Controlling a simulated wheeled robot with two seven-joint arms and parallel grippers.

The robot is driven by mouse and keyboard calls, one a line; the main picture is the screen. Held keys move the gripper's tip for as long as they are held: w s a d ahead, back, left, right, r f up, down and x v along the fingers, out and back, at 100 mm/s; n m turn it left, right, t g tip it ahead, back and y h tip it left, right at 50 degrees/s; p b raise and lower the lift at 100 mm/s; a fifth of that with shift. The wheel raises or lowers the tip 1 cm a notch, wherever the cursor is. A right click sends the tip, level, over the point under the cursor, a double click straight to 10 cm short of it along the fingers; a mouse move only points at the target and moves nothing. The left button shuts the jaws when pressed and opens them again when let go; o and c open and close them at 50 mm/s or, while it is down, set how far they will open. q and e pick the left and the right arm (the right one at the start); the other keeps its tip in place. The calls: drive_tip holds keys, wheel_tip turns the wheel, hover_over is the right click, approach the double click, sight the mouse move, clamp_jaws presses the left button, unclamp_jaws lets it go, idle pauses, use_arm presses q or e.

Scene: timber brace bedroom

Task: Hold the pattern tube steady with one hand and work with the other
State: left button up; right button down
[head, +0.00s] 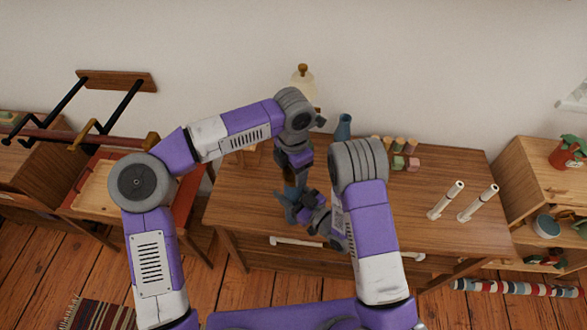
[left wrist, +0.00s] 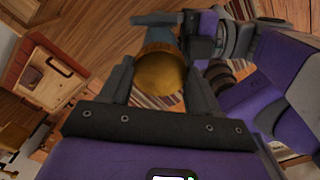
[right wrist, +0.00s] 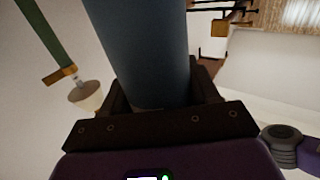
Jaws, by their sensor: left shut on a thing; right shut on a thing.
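The pattern tube (head: 289,194) is a blue-grey cylinder above the desk's front, mostly hidden by my grippers in the head view. My left gripper (head: 288,178) comes from above. In the left wrist view its fingers are shut on a round brown-gold end (left wrist: 160,75), which looks like the tube's cap. My right gripper (head: 303,213) reaches in from the lower right. In the right wrist view it is shut around the blue-grey tube body (right wrist: 143,45). I cannot tell whether the cap is seated on the tube.
A shelf with a potted plant (head: 566,151) stands right. A red-edged table with a tray (head: 97,190) stands left.

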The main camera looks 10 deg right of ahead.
use_arm(q)
drive_tip(key=o, duration=1)
drive_tip(key=shift+r, duration=2.3)
drive_tip(key=shift+c, duration=0.3)
